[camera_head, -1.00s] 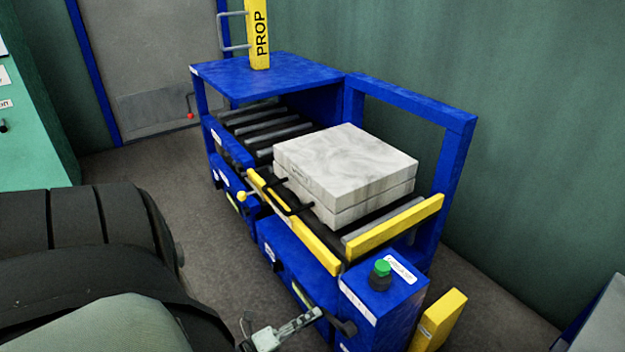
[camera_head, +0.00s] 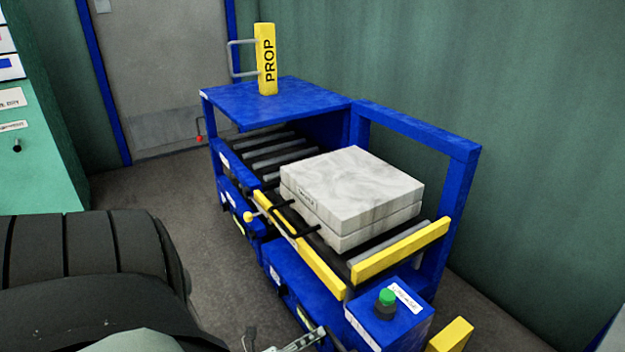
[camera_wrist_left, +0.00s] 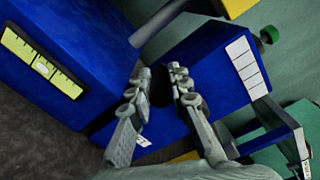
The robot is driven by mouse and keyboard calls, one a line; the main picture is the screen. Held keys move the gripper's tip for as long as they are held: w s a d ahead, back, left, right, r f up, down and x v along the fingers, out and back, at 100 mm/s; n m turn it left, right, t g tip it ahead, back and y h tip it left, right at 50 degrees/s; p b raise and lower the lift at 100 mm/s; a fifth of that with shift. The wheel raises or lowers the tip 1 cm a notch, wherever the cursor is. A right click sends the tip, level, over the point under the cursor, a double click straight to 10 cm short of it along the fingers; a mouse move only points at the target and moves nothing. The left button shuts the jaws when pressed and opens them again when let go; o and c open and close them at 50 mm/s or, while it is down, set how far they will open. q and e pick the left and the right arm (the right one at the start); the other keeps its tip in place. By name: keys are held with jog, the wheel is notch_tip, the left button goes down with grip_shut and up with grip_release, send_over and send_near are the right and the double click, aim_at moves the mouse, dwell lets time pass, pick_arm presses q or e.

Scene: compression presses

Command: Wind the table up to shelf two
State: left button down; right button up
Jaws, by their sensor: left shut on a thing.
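The blue lift table (camera_head: 292,292) stands in the middle of the head view, its roller top bearing a pale, marbled two-layer block (camera_head: 350,188). My left gripper (camera_head: 312,338) is at the bottom edge, beside the table's front side. In the left wrist view its fingers (camera_wrist_left: 158,88) are closed around a dark handle-like part (camera_wrist_left: 158,112), mostly hidden between them. A yellow scale strip (camera_wrist_left: 42,64) with a pale marker shows on a blue face at left. The shelf numbers are not readable. My right gripper is out of view.
A blue roller frame (camera_head: 275,95) with a yellow PROP block (camera_head: 266,60) on top adjoins the table's far end. Yellow rails (camera_head: 402,250) edge the table. A green button (camera_head: 386,297) sits on the near blue box.

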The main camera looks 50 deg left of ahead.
pick_arm(q)
jog(key=shift+d+r, duration=0.15)
jog(key=c, duration=1.4)
grip_release()
jog(key=s, duration=0.8)
jog(key=s+a, duration=0.1)
jog(key=s, duration=0.3)
